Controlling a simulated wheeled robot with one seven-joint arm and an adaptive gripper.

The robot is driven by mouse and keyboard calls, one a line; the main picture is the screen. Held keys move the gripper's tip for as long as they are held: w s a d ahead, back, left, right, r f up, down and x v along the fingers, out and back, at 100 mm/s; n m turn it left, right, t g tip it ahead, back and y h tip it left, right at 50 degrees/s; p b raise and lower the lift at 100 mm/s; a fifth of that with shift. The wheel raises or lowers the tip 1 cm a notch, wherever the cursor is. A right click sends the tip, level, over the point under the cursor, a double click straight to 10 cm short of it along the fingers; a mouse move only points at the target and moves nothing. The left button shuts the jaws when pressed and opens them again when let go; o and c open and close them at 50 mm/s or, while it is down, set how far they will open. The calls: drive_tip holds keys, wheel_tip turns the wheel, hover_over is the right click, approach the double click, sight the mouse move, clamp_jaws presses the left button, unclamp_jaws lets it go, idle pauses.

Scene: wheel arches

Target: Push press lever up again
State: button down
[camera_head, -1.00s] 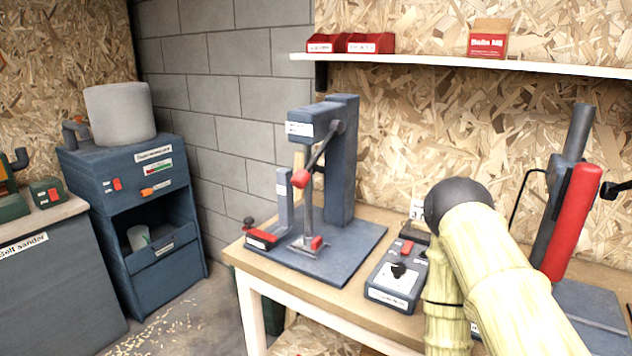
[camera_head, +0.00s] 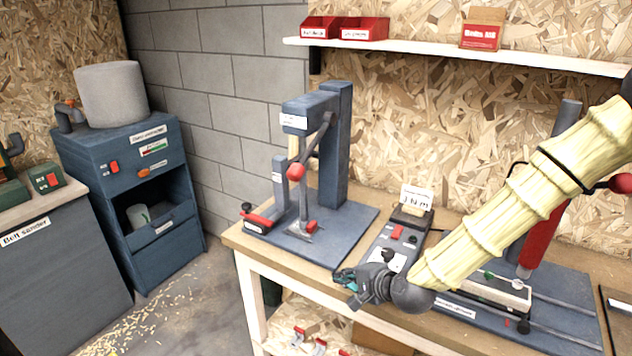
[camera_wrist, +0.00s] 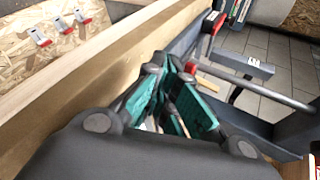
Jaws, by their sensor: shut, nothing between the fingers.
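The press (camera_head: 335,140) is a blue-grey upright frame on a flat plate at the left of the bench. Its lever (camera_head: 312,148) is a grey rod sloping down and left from the pivot at the press head to a red ball knob (camera_head: 296,171). My gripper (camera_head: 345,279) is low at the bench's front edge, right of and below the knob, apart from the lever. Its teal fingers also show in the wrist view (camera_wrist: 168,72), closed together and holding nothing. I cannot tell for sure which press parts show in the wrist view.
A control box (camera_head: 385,245) with a red button stands beside the press plate, close behind my gripper. A red-handled clamp (camera_head: 258,220) sits at the plate's left. Another machine with a red column (camera_head: 540,240) stands at right, behind my arm. Open floor lies left of the bench.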

sight(312, 146)
drive_tip(key=w+r+m+t+p, duration=0.1)
drive_tip(key=w+r+t, duration=0.1)
drive_tip(key=r, duration=0.8)
drive_tip(key=w+r+m+t+y+p, duration=0.1)
drive_tip(key=w+r, duration=0.3)
drive_tip(key=r, duration=0.7)
drive_tip(key=shift+w+d+r+m+t+y, duration=0.3)
drive_tip(key=shift+w+d+m+t, duration=0.15)
drive_tip(key=shift+m, duration=0.35)
drive_tip(key=w+a+p, duration=0.6)
drive_tip(key=a, duration=0.1)
drive_tip(key=shift+a+f+p, duration=0.15)
drive_tip(key=shift+a+p, duration=0.05)
drive_tip(key=shift+p, duration=0.15)
drive_tip(key=shift+s, duration=0.1)
